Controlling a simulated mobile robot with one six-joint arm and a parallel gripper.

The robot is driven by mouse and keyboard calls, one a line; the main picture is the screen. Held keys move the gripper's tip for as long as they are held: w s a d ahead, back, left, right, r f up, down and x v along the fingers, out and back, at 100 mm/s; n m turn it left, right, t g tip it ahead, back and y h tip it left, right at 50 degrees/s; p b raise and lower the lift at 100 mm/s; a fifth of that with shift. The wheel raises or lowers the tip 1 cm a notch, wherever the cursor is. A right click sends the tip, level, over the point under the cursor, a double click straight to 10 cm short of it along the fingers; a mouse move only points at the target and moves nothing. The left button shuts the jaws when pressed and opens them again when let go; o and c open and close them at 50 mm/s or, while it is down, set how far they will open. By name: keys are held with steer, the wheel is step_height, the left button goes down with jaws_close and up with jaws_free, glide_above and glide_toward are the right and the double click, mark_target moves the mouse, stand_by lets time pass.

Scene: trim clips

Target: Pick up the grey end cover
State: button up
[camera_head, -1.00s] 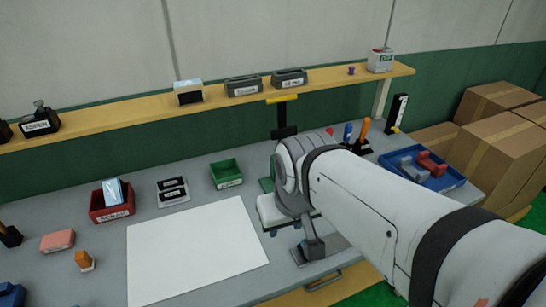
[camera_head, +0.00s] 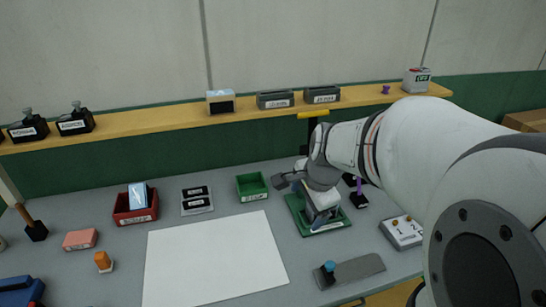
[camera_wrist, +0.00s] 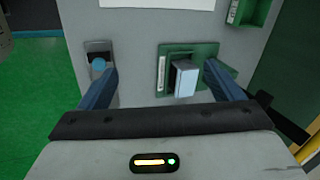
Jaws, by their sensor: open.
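In the wrist view, a pale grey block (camera_wrist: 185,80) stands up from a green fixture (camera_wrist: 205,50). It looks like the grey end cover, but I cannot be sure. My gripper (camera_wrist: 161,68) is open, with its blue fingers spread on either side of the view. The block lies between the fingers in the picture, nearer the right one, and I see no contact. In the head view, my gripper (camera_head: 318,208) is over the green fixture (camera_head: 336,228) and hides much of it and of the block.
A grey plate with a blue knob (camera_head: 355,271) lies in front of the fixture. A white control box (camera_head: 402,232) is to the right. A green bin (camera_head: 252,187), a red bin (camera_head: 135,206) and a bare white sheet (camera_head: 215,260) are to the left. A shelf (camera_head: 150,122) runs behind.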

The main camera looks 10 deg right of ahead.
steer(key=shift+o, duration=0.4)
steer(key=w+d+f+m+b, duration=0.1)
steer(key=w+d+f+m, duration=0.5)
steer(key=m, duration=0.4)
steer(key=shift+w+f+m+b, duration=0.15)
steer(key=shift+w+m+b, duration=0.2)
steer(key=shift+w, duration=0.35)
steer(key=w+d+f+m, duration=0.2)
steer(key=f+m, duration=0.1)
steer(key=f, duration=0.1)
steer(key=w+d+f+m, duration=0.1)
steer(key=w+f+m, duration=0.2)
steer(key=f, duration=0.1)
steer(key=w+d+f+m+b, duration=0.1)
steer(key=w+d+f+m, duration=0.1)
steer(key=w+f+m, duration=0.1)
steer(key=shift+d+f+t, duration=0.3)
steer(key=shift+d+f, duration=0.05)
steer(key=shift+f, duration=0.35)
steer(key=shift+r, duration=0.1)
steer(key=c, duration=0.9)
